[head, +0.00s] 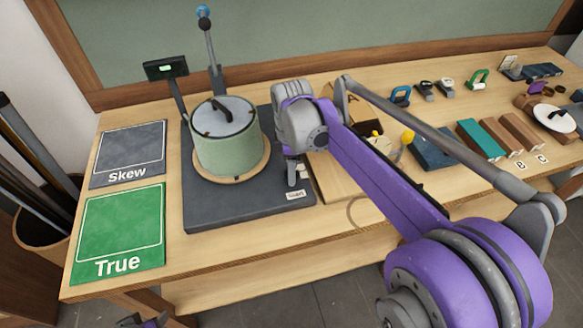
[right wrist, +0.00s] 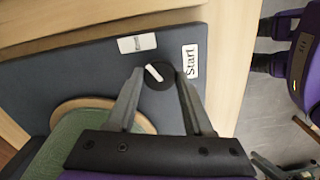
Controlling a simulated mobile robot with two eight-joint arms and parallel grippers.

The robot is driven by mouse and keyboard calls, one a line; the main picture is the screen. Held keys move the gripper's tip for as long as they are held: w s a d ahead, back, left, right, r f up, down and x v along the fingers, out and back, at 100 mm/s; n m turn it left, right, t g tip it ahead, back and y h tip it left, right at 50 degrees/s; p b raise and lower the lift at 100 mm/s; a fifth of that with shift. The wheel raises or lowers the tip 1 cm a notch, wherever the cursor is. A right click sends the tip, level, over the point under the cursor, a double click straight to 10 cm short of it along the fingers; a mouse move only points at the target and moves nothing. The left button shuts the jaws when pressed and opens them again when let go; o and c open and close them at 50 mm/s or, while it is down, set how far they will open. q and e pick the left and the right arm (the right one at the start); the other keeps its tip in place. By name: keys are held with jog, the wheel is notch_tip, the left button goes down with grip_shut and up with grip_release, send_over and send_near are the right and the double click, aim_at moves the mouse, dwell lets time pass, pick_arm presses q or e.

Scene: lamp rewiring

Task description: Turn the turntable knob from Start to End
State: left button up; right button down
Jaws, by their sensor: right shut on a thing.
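The turntable base (head: 225,212) is a dark slab on the bench, carrying a pale green drum (head: 228,152) on a wooden disc. The round black knob (right wrist: 160,84) with a white pointer sits on the base near its edge. My right gripper (head: 297,180) reaches down at the base's right side. In the right wrist view its fingers (right wrist: 157,88) are closed around the knob. The pointer slants up-left, roughly toward a second white label (right wrist: 137,43) whose text is unclear. The Start label (right wrist: 190,61) is right of the knob. My left gripper (right wrist: 259,45) is empty, its fingers apart, off the bench.
A grey Skew mat (head: 128,155) and green True mat (head: 118,235) lie left of the base. A small display (head: 165,68) and a post stand behind it. Wooden and teal blocks (head: 480,140) lie at the right. My right arm crosses the bench's middle.

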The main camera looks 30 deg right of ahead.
dwell(0.3)
jog(key=shift+c, duration=1.5)
grip_release()
notch_tip(320, 180, up, 11)
jog(key=shift+p, duration=0.45)
jog(key=shift+f, duration=0.1)
jog(key=s+a+f+m+t, duration=0.1)
jog(key=s+a+f+m, duration=0.1)
jog(key=s+f+m, duration=0.2)
jog(key=s+a+f+m+t+p, duration=0.1)
jog(key=s+a+f+m+t, duration=0.1)
jog(key=s+f+m, duration=0.2)
jog(key=s+a+f+m+t, duration=0.2)
jog(key=s+a+f+m, duration=0.1)
jog(key=s+f, duration=0.3)
jog(key=shift+s+f+m, duration=0.2)
jog(key=shift+s+m, duration=0.15)
jog(key=shift+s, duration=0.2)
jog(key=shift+s+f+m, duration=0.15)
jog(key=shift+s+m, duration=0.2)
jog(key=shift+s, duration=0.15)
